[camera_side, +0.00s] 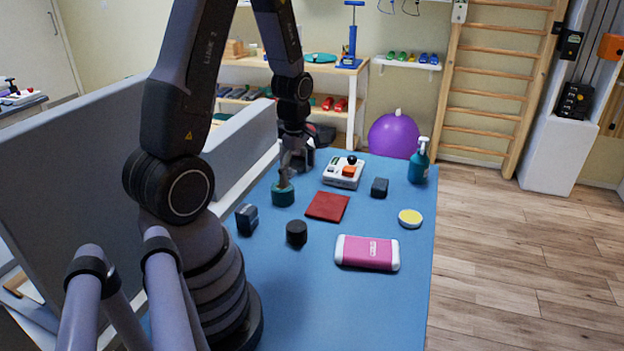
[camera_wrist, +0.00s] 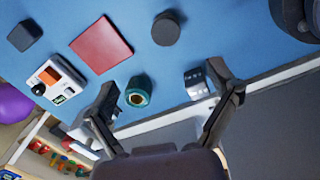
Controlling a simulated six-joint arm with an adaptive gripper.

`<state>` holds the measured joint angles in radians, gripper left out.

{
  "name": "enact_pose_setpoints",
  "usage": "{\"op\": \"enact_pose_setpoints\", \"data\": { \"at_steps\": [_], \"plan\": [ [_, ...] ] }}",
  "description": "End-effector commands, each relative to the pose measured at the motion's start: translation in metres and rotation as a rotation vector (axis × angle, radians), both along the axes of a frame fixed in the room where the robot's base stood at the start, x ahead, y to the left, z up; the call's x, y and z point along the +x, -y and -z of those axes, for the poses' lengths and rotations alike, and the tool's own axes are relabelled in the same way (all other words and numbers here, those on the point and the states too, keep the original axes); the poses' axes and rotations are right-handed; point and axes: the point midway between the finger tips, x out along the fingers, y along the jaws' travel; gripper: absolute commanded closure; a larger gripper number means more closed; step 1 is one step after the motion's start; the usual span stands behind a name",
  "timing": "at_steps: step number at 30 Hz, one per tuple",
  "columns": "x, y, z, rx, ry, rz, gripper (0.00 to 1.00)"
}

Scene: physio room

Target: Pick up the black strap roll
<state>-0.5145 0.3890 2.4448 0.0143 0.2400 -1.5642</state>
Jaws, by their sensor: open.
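The black strap roll (camera_side: 296,234) is a short dark cylinder standing on the blue table top, left of the pink box. In the wrist view the black strap roll (camera_wrist: 166,29) lies at the top middle, beyond the fingertips and fully in sight. My gripper (camera_side: 284,180) is at the far left of the table, just above a teal roll (camera_side: 283,196) and behind the black roll. In the wrist view my gripper (camera_wrist: 162,80) has its fingers spread wide with nothing held. The teal roll (camera_wrist: 139,91) shows between them, closer to the left finger.
A dark blue-grey box (camera_side: 246,220) stands left of the black roll. A red square (camera_side: 327,207), pink box (camera_side: 367,253), white device (camera_side: 343,173), small dark block (camera_side: 379,187), yellow-topped disc (camera_side: 410,219) and spray bottle (camera_side: 418,163) also sit on the table. The right front is clear.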

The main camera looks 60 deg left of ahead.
Motion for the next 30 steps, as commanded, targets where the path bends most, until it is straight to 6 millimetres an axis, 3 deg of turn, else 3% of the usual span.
{"op": "enact_pose_setpoints", "data": {
  "at_steps": [1, 3, 7, 18, 26, 30],
  "plan": [
    [-0.005, -0.006, 0.016, -0.017, -0.021, -0.089, 0.12],
    [-0.009, -0.011, 0.030, -0.027, -0.033, -0.183, 0.12],
    [-0.012, -0.014, 0.044, -0.036, -0.043, -0.264, 0.12],
    [-0.012, -0.015, 0.110, -0.038, -0.046, -0.269, 0.12],
    [-0.010, -0.015, 0.131, -0.037, -0.043, -0.267, 0.12],
    [-0.007, -0.016, 0.151, -0.038, -0.045, -0.267, 0.12]
  ]
}}
